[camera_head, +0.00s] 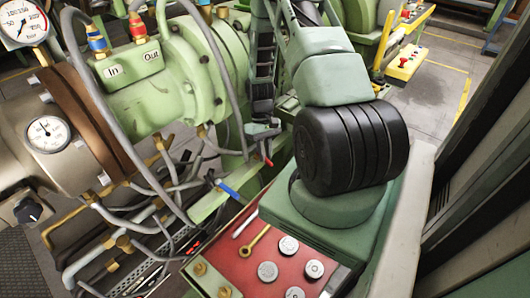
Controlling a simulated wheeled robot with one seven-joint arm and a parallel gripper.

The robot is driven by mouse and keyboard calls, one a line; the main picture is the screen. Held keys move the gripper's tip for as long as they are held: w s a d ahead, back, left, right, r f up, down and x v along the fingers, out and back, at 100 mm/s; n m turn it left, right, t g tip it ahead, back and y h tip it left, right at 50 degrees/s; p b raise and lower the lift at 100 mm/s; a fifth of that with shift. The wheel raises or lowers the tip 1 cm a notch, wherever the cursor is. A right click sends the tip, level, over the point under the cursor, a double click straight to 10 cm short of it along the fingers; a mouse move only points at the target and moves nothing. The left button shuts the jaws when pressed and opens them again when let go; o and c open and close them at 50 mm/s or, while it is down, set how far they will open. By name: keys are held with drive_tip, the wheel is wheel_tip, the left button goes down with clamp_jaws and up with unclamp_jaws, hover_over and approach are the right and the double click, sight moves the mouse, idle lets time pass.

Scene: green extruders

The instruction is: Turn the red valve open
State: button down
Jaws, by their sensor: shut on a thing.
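The red valve (267,159) is a small red lever near the middle of the head view. It sits among pipes and hoses below the green machine body. Only its lower tip shows clearly; the rest is hidden by or merges with my gripper. My gripper (264,138) hangs down at the end of my green and black arm, right at the red lever. It is shut on the red valve's handle, though the fingers are small and dark here. A valve with a blue handle (229,189) sits just below and to the left, apart from my gripper.
A green extruder body (190,75) with a box labelled In and Out fills the upper left. Grey hoses (100,95) and brass pipes crowd the space left of the valves. A gauge (47,134) is at far left. A yellow panel (404,62) stands at upper right.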

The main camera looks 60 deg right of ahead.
drive_tip(key=c, duration=1.4)
unclamp_jaws()
wheel_tip(320, 180, up, 10)
drive_tip(key=shift+r+b, duration=0.1)
drive_tip(key=shift+b, duration=0.95)
